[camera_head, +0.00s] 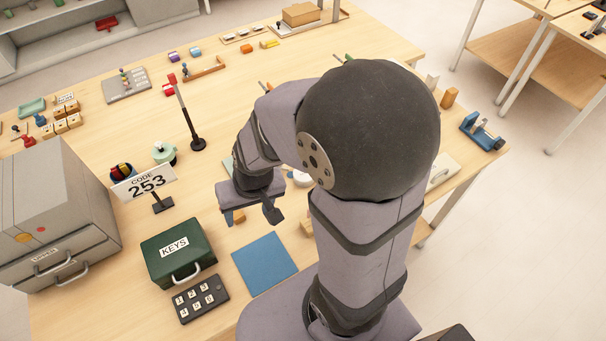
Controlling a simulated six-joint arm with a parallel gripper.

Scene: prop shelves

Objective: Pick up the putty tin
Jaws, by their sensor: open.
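I cannot make out a clearly marked putty tin. A small round white and reddish thing (302,179) shows in part beside my arm, and I cannot tell whether it is the tin. My gripper (252,217) is open, above the table behind the blue mat, with nothing seen held in it. A small orange-yellow block (239,217) shows near its left finger. My arm hides much of the table's middle and right.
A green KEYS box (178,252), black keypad (201,298), blue mat (265,261) and CODE 253 sign (146,184) stand in front. A thin dark post (187,115) and pale green pot (164,153) stand left of the gripper. The table (105,125) has bare patches at left.

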